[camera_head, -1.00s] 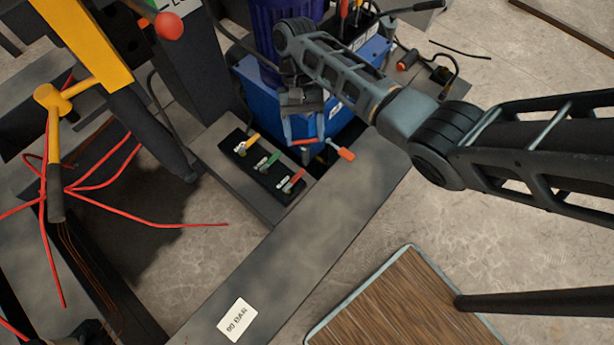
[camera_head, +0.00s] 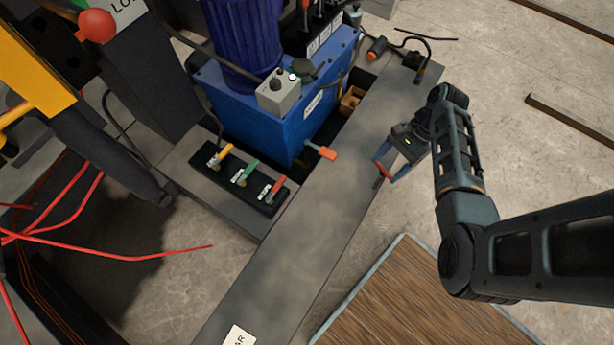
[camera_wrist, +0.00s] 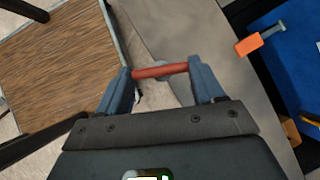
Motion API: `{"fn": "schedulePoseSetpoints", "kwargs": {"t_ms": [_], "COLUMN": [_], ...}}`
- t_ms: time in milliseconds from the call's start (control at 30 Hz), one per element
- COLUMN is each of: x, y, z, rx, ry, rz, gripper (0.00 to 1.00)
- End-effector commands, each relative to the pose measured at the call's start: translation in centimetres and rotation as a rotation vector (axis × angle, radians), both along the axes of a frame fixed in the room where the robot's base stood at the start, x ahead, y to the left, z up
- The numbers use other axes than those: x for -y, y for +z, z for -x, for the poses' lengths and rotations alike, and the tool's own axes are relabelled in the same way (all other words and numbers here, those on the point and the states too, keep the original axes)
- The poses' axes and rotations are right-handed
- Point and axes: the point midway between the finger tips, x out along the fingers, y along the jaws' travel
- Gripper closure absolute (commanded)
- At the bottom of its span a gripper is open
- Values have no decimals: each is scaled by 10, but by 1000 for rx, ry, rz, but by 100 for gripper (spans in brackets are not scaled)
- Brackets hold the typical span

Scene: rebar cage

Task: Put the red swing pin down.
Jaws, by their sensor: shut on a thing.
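The red swing pin (camera_wrist: 160,71) lies crosswise between the two blue fingertips of my gripper (camera_wrist: 163,84) in the wrist view. My gripper (camera_head: 384,166) is shut on it. In the head view a small red part of the pin (camera_head: 382,151) shows at the fingertips; the rest is hidden or too small to tell. The gripper is over or beside the right edge of the long grey steel beam (camera_head: 345,190). I cannot tell whether the pin touches the beam.
A black holder (camera_head: 238,183) with yellow, green and red handles stands left of the beam. An orange-handled lever (camera_head: 320,151) sticks out beside the blue tank (camera_head: 255,115). A wood-topped board (camera_head: 410,300) is at the front. The beam's middle is bare.

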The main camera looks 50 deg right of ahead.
Motion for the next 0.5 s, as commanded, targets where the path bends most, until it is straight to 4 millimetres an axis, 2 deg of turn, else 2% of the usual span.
{"fn": "schedulePoseSetpoints", "kwargs": {"t_ms": [167,500], "x": [-8,-54], "y": [-7,-49], "z": [-9,-59], "rx": [1,1], "ry": [3,5], "rz": [-2,-1], "gripper": [99,99]}}
